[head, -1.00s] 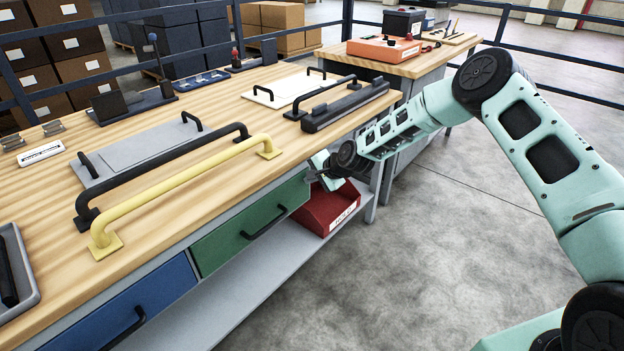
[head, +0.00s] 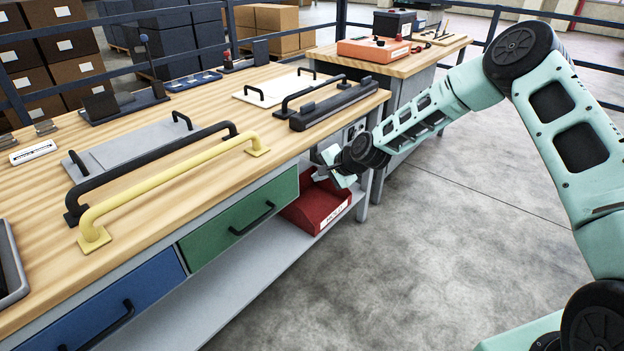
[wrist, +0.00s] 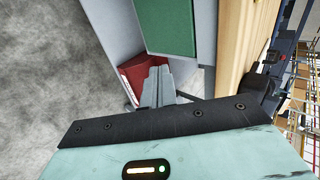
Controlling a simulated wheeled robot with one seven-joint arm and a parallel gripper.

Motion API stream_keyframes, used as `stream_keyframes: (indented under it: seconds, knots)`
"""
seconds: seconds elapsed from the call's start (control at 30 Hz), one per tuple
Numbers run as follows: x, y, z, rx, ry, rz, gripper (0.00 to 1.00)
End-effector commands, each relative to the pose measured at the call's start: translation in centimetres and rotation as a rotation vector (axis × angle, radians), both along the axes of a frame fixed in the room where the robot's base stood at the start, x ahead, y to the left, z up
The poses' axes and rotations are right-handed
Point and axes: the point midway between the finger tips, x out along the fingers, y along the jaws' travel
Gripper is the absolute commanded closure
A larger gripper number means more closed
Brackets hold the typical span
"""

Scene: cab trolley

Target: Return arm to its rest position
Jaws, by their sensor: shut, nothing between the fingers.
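My gripper (head: 335,172) is at the right end of the workbench, in front of its edge and above the red bin (head: 318,207) on the lower shelf. In the wrist view its fingers (wrist: 158,82) are together and empty, with the red bin (wrist: 133,72) behind them. My arm reaches in from the right side of the head view, bent at a high elbow. The fingertips are small and partly unclear in the head view.
The workbench (head: 40,185) carries a yellow handle bar (head: 175,185) and black handles along its front. A green drawer (head: 240,222) and a blue drawer (head: 115,305) are shut below. A second bench (head: 420,60) stands behind my arm. Concrete floor at right is clear.

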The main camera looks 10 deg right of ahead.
Motion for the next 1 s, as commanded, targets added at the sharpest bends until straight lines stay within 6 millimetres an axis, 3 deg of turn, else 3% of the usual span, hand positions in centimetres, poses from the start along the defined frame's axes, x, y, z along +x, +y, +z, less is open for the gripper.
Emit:
stream_keyframes:
  seconds: [0.3, 0.47, 0.57, 0.7, 0.83, 1.0]
  knots:
    - [-2.3, -1.7, 2.7, -0.001, 0.0, 0.001, 1.0]
    - [-4.4, 0.6, 4.8, -0.055, 0.004, 0.1, 1.0]
    - [-7.7, 3.8, 7.4, -0.144, 0.013, 0.255, 1.0]
    - [-14.6, 8.0, 11.6, -0.305, 0.03, 0.524, 1.0]
    - [-21.3, 10.1, 15.2, -0.448, 0.043, 0.754, 1.0]
    - [-30.3, 10.7, 19.6, -0.617, 0.057, 1.026, 1.0]
